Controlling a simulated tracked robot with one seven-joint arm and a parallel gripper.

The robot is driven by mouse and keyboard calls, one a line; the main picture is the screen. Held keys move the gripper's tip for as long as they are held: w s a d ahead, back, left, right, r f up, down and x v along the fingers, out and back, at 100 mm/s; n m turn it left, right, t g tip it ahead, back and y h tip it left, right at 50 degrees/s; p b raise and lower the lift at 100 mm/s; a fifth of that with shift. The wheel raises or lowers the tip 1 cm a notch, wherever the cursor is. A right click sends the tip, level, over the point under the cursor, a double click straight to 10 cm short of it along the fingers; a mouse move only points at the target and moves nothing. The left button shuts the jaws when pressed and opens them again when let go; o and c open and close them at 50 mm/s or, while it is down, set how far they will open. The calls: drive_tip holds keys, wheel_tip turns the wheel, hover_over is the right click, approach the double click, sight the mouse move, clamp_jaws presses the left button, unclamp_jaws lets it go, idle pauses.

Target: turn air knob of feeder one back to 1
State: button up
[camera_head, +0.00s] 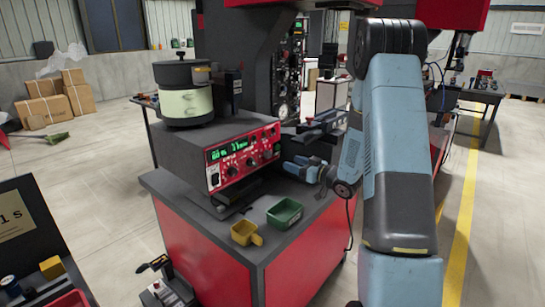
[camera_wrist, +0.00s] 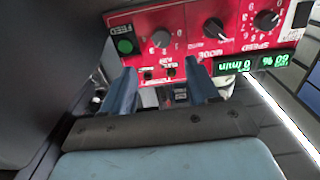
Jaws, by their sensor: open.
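The red control panel (camera_head: 243,157) is on the front of the dark feeder box (camera_head: 200,140) in the head view. It has a green display at its left and several dark knobs. My gripper (camera_head: 290,166) is just right of the panel, fingers toward it. In the wrist view the panel (camera_wrist: 183,25) appears inverted, with a green button (camera_wrist: 125,46), a grey knob (camera_wrist: 161,38) and two darker knobs farther right. My gripper (camera_wrist: 165,78) is open and empty there, its fingertips near the panel's lower edge, apart from the knobs. I cannot tell which knob is air or its setting.
A bowl unit (camera_head: 185,95) stands on the feeder box. A green bin (camera_head: 285,213) and a yellow bin (camera_head: 246,233) sit on the grey-topped red cabinet (camera_head: 215,235) below the panel. A dark machine column (camera_head: 240,45) rises behind. My arm covers the right side.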

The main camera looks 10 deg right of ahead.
sight(270, 154)
drive_tip(key=x, duration=1)
drive_tip(key=shift+w+a, duration=0.25)
drive_tip(key=shift+a, duration=0.05)
drive_tip(key=c, duration=1)
drive_tip(key=shift+c, duration=0.2)
